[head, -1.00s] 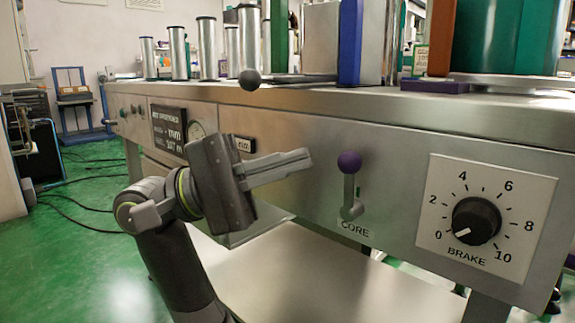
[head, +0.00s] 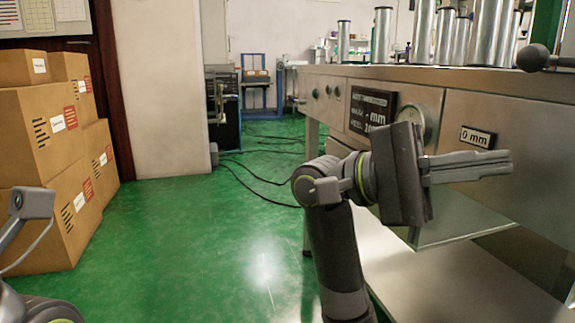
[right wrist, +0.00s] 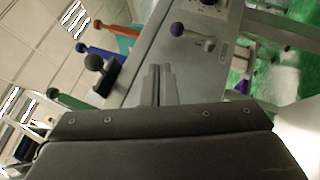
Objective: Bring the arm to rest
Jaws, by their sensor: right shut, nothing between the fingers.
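My right arm reaches up in front of the steel machine (head: 455,105) in the head view. Its gripper (head: 508,163) is shut and empty, with the fingers pointing right, in front of the machine's front panel. In the right wrist view the shut fingers (right wrist: 157,70) point up towards the panel edge, with nothing between them.
Stacked cardboard boxes (head: 45,130) stand on the left. The green floor (head: 240,230) between boxes and machine is mostly clear, with black cables (head: 255,182) across it. A black ball-ended handle (head: 533,57) juts at the machine's top edge. Steel cylinders (head: 382,35) stand on top.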

